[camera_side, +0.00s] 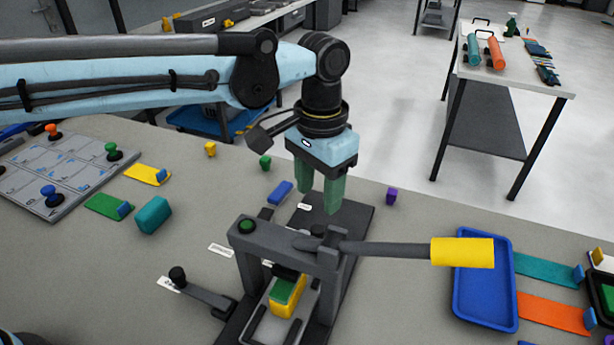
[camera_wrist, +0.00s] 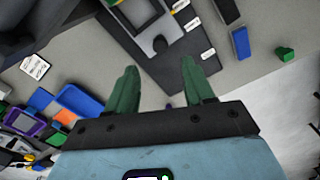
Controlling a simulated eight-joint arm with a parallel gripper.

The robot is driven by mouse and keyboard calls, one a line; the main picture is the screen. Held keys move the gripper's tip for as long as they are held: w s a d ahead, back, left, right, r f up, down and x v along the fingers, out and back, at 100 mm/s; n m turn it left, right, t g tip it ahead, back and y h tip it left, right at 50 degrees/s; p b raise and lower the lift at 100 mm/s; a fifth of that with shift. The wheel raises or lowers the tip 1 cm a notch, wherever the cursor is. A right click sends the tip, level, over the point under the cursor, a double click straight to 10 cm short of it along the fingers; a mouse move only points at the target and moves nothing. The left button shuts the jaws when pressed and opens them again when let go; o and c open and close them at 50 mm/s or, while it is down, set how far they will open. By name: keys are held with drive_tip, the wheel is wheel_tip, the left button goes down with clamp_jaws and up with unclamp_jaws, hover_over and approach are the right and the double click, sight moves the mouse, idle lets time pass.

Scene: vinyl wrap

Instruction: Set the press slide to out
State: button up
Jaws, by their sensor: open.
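The press (camera_side: 245,250) is a dark grey frame on a dark base plate (camera_side: 355,215), with a lever ending in a yellow handle (camera_side: 462,252). A green and yellow block (camera_side: 287,292) sits in a light tray under the frame. A dark knob (camera_side: 318,230) shows just behind the frame; the wrist view appears to show it as a round knob (camera_wrist: 160,44) on a grey plate. Small white labels (camera_wrist: 208,54) line the base plate's edge. My gripper (camera_side: 319,190) is open and empty above the back of the base plate; its green fingers (camera_wrist: 160,70) point down.
A black-knobbed bar (camera_side: 205,293) lies left of the press. A blue block (camera_side: 280,192), green piece (camera_side: 265,162) and purple piece (camera_side: 391,195) stand behind it. A blue tray (camera_side: 460,300) is at right, below the lever handle. A marked grey board (camera_side: 70,175) lies far left.

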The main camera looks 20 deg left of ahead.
sight(318, 229)
wheel_tip(318, 229, down, 8)
drive_tip(key=shift+f, duration=0.15)
drive_tip(key=shift+c, duration=0.4)
clamp_jaws()
